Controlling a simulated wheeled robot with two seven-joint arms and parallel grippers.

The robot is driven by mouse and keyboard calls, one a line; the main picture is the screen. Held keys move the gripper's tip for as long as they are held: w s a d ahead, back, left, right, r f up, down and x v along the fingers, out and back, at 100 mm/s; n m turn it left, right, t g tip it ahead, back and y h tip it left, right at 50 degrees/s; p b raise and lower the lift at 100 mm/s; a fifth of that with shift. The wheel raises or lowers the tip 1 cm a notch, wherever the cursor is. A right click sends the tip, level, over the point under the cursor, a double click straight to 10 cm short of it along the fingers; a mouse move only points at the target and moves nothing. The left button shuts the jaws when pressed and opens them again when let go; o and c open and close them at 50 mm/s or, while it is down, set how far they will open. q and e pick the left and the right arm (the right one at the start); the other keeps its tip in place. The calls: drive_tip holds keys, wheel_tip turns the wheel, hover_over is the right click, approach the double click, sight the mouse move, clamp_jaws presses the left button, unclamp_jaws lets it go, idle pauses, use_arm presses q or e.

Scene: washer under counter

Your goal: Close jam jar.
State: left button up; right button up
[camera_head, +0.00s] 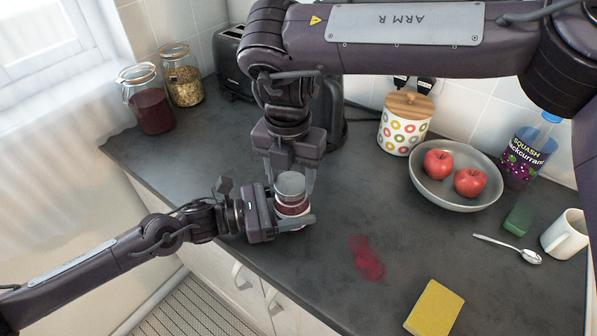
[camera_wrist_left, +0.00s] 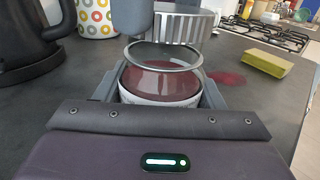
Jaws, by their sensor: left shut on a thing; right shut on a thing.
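The jam jar (camera_wrist_left: 160,85) holds dark red jam and has an open top with a clear rim. It stands upright on the dark counter, and in the head view (camera_head: 291,208) its upper part is partly covered. My left gripper (camera_wrist_left: 158,92) is shut on the jar's sides from the left. A silver lid (camera_head: 290,183) is above the jar, and the lid shows in the left wrist view (camera_wrist_left: 180,26) beyond and above the rim, apart from it. My right gripper (camera_head: 291,184) comes down from above and is shut on the lid.
A red jam smear (camera_head: 367,260) and a yellow sponge (camera_head: 434,308) lie to the right on the counter (camera_head: 330,285). A bowl (camera_head: 455,195) of apples, spoon (camera_head: 510,248) and mug (camera_head: 566,234) stand farther right. A black kettle (camera_wrist_left: 32,45) is close behind; storage jars (camera_head: 150,108) stand left.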

use_arm(q)
drive_tip(key=shift+r, duration=0.1)
use_arm(e)
drive_tip(key=shift+f, duration=0.45)
use_arm(q)
clamp_jaws()
use_arm(e)
drive_tip(key=m, duration=0.6)
drive_tip(key=shift+m, duration=0.3)
drive_tip(key=m, duration=0.4)
drive_tip(key=shift+d, duration=0.2)
drive_tip(key=m, duration=0.8)
drive_tip(key=shift+d+m, duration=0.1)
drive_tip(key=shift+m, duration=0.2)
drive_tip(key=m, duration=0.8)
drive_tip(key=shift+s, duration=0.1)
use_arm(q)
drive_tip(key=shift+w+a, duration=0.15)
use_arm(e)
drive_tip(key=m, duration=0.5)
drive_tip(key=shift+f, duration=0.1)
